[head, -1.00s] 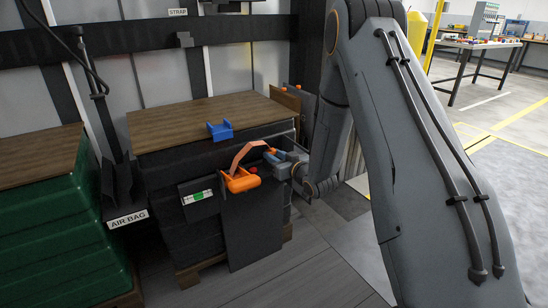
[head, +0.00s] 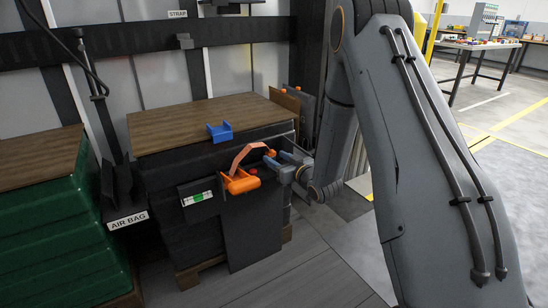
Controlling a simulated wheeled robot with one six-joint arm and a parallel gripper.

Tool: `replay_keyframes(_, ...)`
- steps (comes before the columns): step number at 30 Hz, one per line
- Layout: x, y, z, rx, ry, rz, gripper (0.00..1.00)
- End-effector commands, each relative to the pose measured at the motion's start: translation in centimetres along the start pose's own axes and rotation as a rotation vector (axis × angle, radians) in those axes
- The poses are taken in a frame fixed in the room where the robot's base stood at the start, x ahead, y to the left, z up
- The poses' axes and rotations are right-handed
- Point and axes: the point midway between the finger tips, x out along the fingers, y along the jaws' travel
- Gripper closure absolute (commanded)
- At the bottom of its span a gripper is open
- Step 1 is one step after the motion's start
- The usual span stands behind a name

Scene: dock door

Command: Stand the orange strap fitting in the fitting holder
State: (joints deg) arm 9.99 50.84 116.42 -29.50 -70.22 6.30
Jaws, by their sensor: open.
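The orange strap fitting (head: 240,182) is at the front of the dark stack, beside a green-lit panel. A copper-coloured strap (head: 247,152) arches up from it to the right, towards a small orange piece (head: 271,153). A blue U-shaped bracket (head: 220,133), which looks like the fitting holder, stands on the front edge of the wooden top and looks empty. My gripper (head: 276,161) is open just right of the strap, its fingers pointing left. It appears apart from the orange fitting's body. Whether it touches the small orange piece is unclear.
The wooden top (head: 190,118) is mostly clear. A dark panel (head: 253,225) hangs below the fitting. Green crates (head: 60,225) stand at the left, with an AIR BAG label (head: 129,219) between. Dark boards (head: 300,105) stand behind my gripper. The floor at front is free.

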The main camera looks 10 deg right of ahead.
Motion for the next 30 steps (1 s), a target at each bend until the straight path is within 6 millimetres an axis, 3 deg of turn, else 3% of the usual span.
replay_keyframes(6,-4.8,0.1,-0.1,0.002,-0.001,0.003,0.55)
replay_keyframes(12,-8.1,0.1,0.0,0.001,-0.002,0.002,0.55)
replay_keyframes(17,-9.4,0.0,-0.1,0.0,-0.001,0.0,0.55)
replay_keyframes(22,-9.2,-0.8,-0.8,-0.024,-0.07,0.008,0.55)
replay_keyframes(26,-9.0,-2.4,-2.0,-0.061,-0.22,0.032,0.55)
replay_keyframes(30,-10.6,-4.7,-3.4,-0.083,-0.416,0.069,0.55)
